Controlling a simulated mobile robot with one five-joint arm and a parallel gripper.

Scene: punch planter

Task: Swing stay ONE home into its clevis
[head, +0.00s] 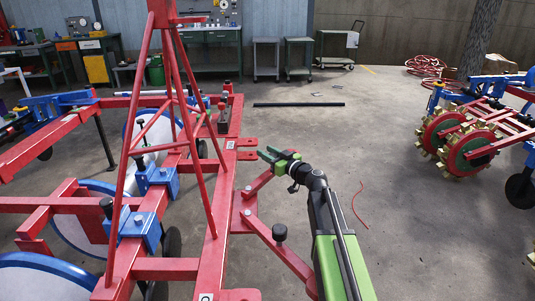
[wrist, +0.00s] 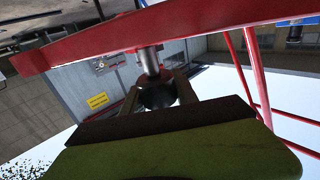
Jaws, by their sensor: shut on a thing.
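A red stay (head: 258,184) runs from a pivot on the red planter frame up to my gripper (head: 272,154). In the wrist view it is a long red bar (wrist: 200,18) with a metal stem and a dark round knob (wrist: 157,96). The jaws are shut on that knob. A red clevis (head: 246,142) with two holed lugs sticks out of the frame, just left of my gripper and apart from it. A second red stay (head: 290,258) with a black knob (head: 280,233) lies lower. I cannot read which stay is marked ONE.
The red planter frame (head: 222,185) with slanting red mast struts fills the left.

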